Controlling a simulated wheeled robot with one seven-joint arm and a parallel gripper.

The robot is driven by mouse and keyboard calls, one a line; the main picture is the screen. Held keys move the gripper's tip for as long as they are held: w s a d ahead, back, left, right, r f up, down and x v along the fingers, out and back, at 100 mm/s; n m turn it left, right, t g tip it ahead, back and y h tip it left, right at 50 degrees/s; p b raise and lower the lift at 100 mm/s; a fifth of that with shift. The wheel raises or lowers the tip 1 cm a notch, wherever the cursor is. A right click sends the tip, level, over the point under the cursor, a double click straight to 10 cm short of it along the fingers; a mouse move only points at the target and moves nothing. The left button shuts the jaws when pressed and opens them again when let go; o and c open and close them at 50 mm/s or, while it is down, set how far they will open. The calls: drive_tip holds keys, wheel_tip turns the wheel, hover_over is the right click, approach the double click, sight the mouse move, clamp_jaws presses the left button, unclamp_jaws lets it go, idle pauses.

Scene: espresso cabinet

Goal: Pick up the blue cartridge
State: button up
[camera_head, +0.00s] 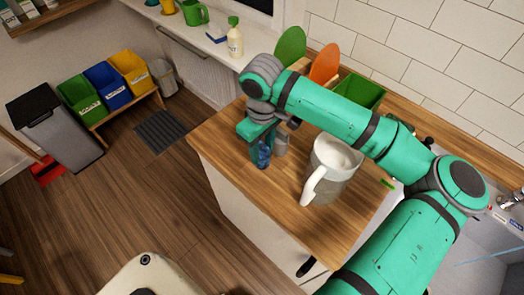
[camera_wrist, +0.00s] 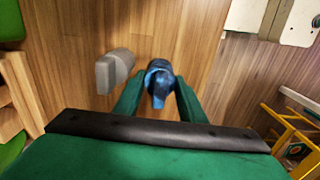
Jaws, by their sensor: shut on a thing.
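The blue cartridge (camera_wrist: 159,82) is dark blue and sits between the fingers of my gripper (camera_wrist: 158,95) in the wrist view. My gripper is shut on it. In the head view the blue cartridge (camera_head: 261,154) shows below my gripper (camera_head: 262,140), over the wooden counter near its front left edge. I cannot tell whether its lower end touches the counter.
A grey cartridge-like piece (camera_head: 281,143) stands close beside the blue one, and it also shows in the wrist view (camera_wrist: 114,70). A white pitcher (camera_head: 331,168) stands to the right. Green and orange boards (camera_head: 325,64) and a green bin (camera_head: 361,92) are behind.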

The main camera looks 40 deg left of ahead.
drive_tip(key=shift+r, duration=0.55)
drive_tip(key=shift+c, duration=0.2)
drive_tip(key=shift+o, duration=0.2)
drive_tip(key=s+d+r, duration=0.2)
drive_tip(key=s+r, duration=0.2)
drive_tip(key=r, duration=0.4)
drive_tip(key=shift+s, duration=0.35)
drive_tip(key=s+d+r, duration=0.1)
drive_tip(key=s, duration=0.1)
drive_tip(key=s+d+r, duration=0.1)
drive_tip(key=s, duration=0.2)
drive_tip(key=s+d+r, duration=0.1)
drive_tip(key=s, duration=0.2)
drive_tip(key=shift+s+d+r, duration=0.15)
drive_tip(key=shift+d+r, duration=0.05)
drive_tip(key=shift+r, duration=0.2)
drive_tip(key=shift+c, duration=0.2)
